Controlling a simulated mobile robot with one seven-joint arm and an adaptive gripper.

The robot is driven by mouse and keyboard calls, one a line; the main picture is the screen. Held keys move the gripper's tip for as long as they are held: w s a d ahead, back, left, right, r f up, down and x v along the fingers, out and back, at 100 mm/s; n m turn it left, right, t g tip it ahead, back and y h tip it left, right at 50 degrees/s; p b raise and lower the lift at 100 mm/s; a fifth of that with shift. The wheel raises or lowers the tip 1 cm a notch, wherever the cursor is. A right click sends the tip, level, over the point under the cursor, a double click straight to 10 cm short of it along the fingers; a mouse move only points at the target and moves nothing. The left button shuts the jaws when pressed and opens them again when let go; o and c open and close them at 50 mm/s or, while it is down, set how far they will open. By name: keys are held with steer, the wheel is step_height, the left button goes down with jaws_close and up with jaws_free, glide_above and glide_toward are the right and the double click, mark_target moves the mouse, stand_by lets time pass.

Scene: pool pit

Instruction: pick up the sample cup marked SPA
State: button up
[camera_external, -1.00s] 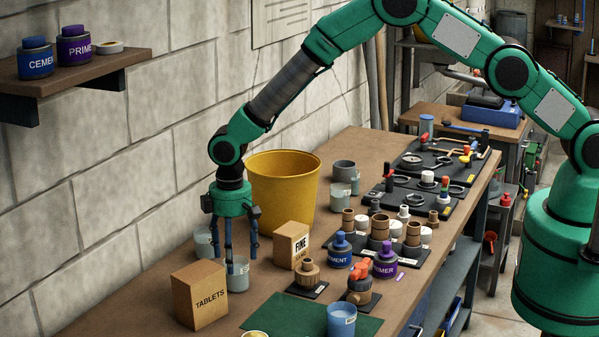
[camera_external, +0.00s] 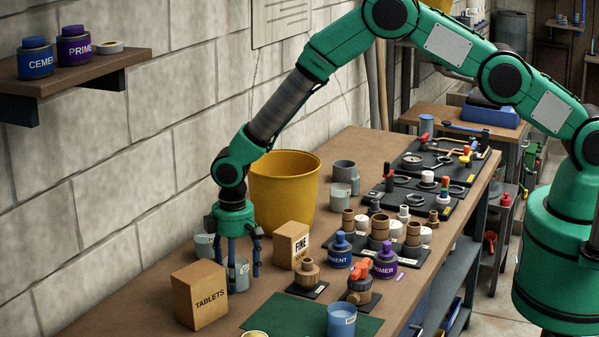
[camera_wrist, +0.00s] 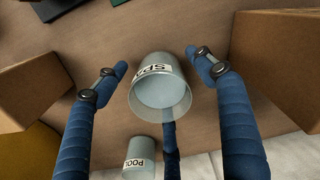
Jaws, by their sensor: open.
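The sample cup marked SPA (camera_wrist: 160,85) stands on the bench between my fingers in the wrist view. It is translucent grey with a white label, and it also shows in the external view (camera_external: 239,274). My gripper (camera_external: 241,270) is open, its blue fingers pointing down around the cup. In the wrist view two fingers flank the cup with gaps and a third finger (camera_wrist: 170,140) is beyond its lower edge. A second cup, marked POOL (camera_wrist: 139,160), stands close by; it also shows behind my fingers in the external view (camera_external: 204,246).
The TABLETS box (camera_external: 200,295) stands just in front of the cup and the FINE SAND box (camera_external: 291,245) to its right. A yellow bucket (camera_external: 285,190) stands behind. A green mat (camera_external: 275,318) and blue cup (camera_external: 341,320) lie toward the front.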

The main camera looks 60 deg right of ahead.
steer(key=c, duration=1.4)
steer(key=shift+o, duration=0.2)
steer(key=shift+r, duration=0.2)
step_height(320, 180, up, 10)
steer(key=shift+f+b, duration=0.15)
steer(key=shift+b, duration=0.25)
